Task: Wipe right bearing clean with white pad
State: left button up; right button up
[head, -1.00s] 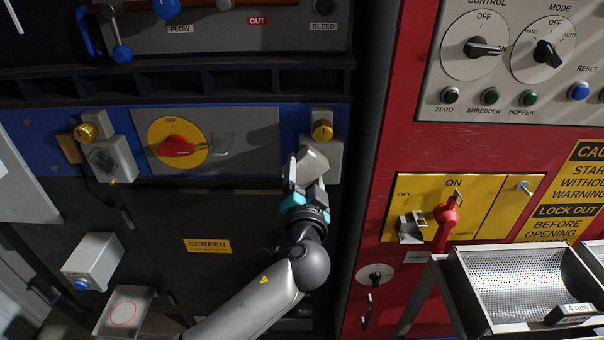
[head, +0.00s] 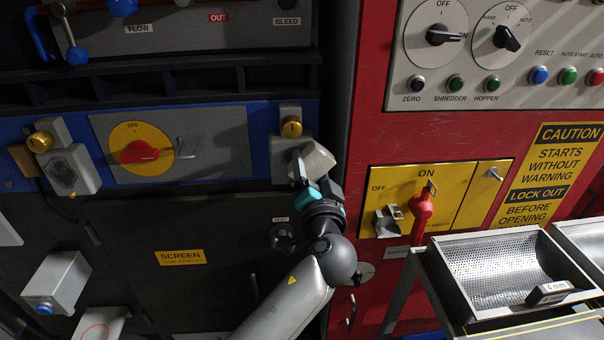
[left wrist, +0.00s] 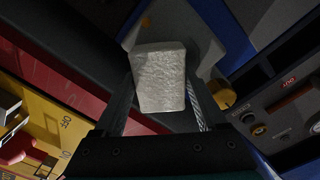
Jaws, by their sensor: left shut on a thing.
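The right bearing (head: 283,145) is a grey housing with a gold knob (head: 291,127) on top, on the blue strip left of the red cabinet. My left gripper (head: 318,188) is shut on the white pad (head: 318,160), a pale block. The pad is at the lower right of the bearing and hides part of it. In the left wrist view the pad (left wrist: 160,76) sits between the fingers, with the grey bearing (left wrist: 204,45) behind it. I cannot tell whether they touch. The bearing's front face is mostly hidden. My right gripper is not in view.
The left bearing (head: 72,170) has a dark smudge on its face. A red rotary switch (head: 139,152) lies between the bearings. The red cabinet carries a red lever (head: 421,208). A perforated metal tray (head: 447,258) stands at the lower right.

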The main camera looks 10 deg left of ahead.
pick_arm(q)
jog(key=shift+s+a+p, duration=0.35)
jog(key=shift+a, duration=0.9)
jog(key=shift+s+a+p, duration=0.3)
jog(key=shift+a, duration=0.9)
jog(key=shift+s+a+p, duration=0.35)
jog(key=shift+a, duration=0.9)
jog(key=shift+s+d, duration=0.25)
jog(key=shift+s, duration=0.25)
send_near(272, 162)
jog(key=shift+w, duration=0.3)
jog(key=shift+v, duration=1.45)
